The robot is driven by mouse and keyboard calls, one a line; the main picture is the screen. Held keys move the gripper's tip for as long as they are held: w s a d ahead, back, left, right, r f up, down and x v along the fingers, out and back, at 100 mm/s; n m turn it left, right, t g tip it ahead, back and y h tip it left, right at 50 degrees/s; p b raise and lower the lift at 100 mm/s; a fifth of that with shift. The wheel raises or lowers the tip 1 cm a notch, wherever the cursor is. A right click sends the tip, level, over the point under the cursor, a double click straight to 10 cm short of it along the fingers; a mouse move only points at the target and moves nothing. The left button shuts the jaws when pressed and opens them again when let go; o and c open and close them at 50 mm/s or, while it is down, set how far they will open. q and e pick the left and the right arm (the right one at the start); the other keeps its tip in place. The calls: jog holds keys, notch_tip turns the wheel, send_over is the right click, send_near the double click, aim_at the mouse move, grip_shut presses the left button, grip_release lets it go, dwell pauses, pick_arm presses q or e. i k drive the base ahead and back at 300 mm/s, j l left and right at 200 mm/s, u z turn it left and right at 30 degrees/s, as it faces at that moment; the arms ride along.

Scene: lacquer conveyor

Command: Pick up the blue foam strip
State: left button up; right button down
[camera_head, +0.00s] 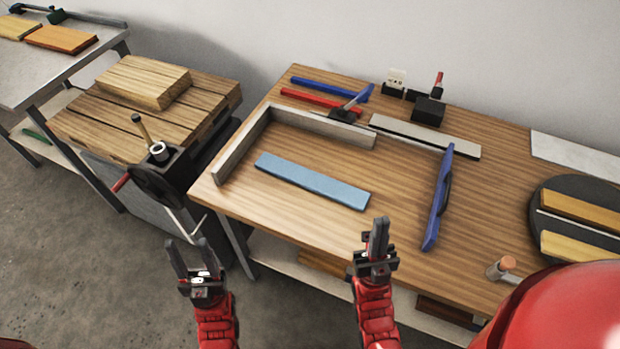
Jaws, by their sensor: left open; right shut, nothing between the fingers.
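The light blue foam strip (312,182) lies flat on the wooden workbench (300,225), inside the corner of a grey L-shaped edge frame. My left gripper (194,252) is open and empty, in front of the bench's left end and below and left of the strip. My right gripper (379,235) is shut and empty, near the bench's front edge, below and right of the strip. Neither gripper touches the strip.
The grey frame (330,132) borders the strip behind and at left. A dark blue tool (438,200) lies to its right. A round dark turntable (545,222) holds wooden pieces at right. Bare wood lies in front of the strip.

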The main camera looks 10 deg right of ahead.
aim_at(355, 198)
jog(key=k+z, duration=0.1)
jog(key=z, duration=0.6)
jog(key=k+z, duration=0.4)
jog(key=k+l+z, duration=0.1)
jog(key=k+z, duration=0.3)
jog(key=k+l, duration=0.2)
jog(key=k, duration=0.15)
jog(key=k+l, duration=0.2)
jog(key=k, duration=0.2)
jog(key=i+u, duration=0.1)
jog(key=u, duration=0.25)
jog(key=i+u, duration=0.1)
jog(key=u, duration=0.2)
jog(key=i+l+u, duration=0.15)
jog(key=i, duration=0.3)
jog(key=i+l+u, duration=0.15)
jog(key=i, duration=0.25)
jog(key=i+l+u, duration=0.15)
jog(key=i, duration=0.25)
jog(key=i+l, duration=0.4)
jog(key=i, duration=0.1)
